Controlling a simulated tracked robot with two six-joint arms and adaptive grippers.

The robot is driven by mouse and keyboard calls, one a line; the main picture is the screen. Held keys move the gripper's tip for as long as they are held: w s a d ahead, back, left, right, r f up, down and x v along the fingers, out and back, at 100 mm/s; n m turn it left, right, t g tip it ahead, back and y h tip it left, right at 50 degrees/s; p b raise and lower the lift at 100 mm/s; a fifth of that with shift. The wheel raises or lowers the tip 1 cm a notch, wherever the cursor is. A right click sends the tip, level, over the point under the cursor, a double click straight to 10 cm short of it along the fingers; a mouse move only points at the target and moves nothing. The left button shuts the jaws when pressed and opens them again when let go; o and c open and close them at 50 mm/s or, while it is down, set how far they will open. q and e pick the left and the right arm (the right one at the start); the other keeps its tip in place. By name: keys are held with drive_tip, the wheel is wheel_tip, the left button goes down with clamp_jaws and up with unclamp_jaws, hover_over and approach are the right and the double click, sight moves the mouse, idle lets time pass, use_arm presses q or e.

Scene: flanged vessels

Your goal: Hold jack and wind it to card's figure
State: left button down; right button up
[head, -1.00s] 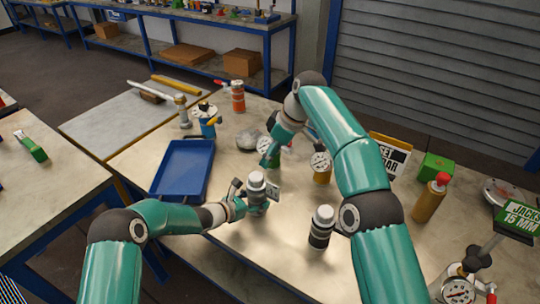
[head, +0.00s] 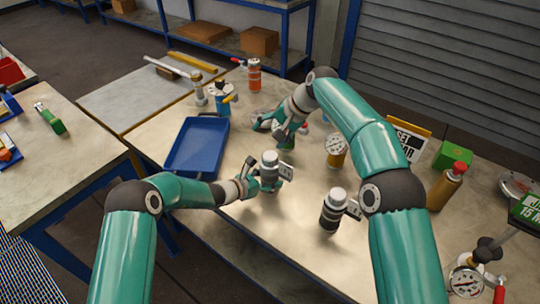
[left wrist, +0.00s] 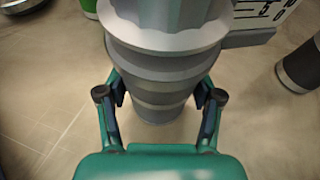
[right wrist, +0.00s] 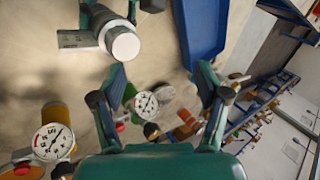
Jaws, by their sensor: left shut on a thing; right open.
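A grey jack (head: 269,165) with a pale round top and a small scale plate stands upright on the bench. My left gripper (head: 252,186) is shut around its body from the left. The left wrist view shows the ribbed jack (left wrist: 160,60) between the fingers, its marked plate partly cut off. A second, darker jack (head: 333,212) stands to the right, ungripped. My right gripper (head: 277,129) is open and empty, behind the held jack; in the right wrist view the jack's pale top (right wrist: 124,44) lies outside its fingers. A green card (head: 527,208) reading 15 MM is cut off at the right edge.
A blue tray (head: 197,147) lies left of the held jack. Bare bench lies in front of the jacks.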

sight(271, 155)
drive_tip(key=m, duration=0.5)
drive_tip(key=shift+s+a+f+y, duration=0.1)
drive_tip(key=shift+a+f+y, duration=0.1)
drive_tip(key=shift+f+y, duration=0.2)
drive_tip(key=m, duration=0.3)
drive_tip(key=shift+s+f, duration=0.1)
drive_tip(key=m, duration=0.3)
drive_tip(key=d+m+y, duration=0.1)
drive_tip(key=m, duration=0.1)
drive_tip(key=shift+s+f, duration=0.3)
drive_tip(key=s+d+m+t, duration=0.1)
drive_tip(key=s+d+m, duration=0.1)
drive_tip(key=d+m, duration=0.4)
drive_tip(key=x, duration=1.1)
drive_tip(key=shift+w, duration=0.25)
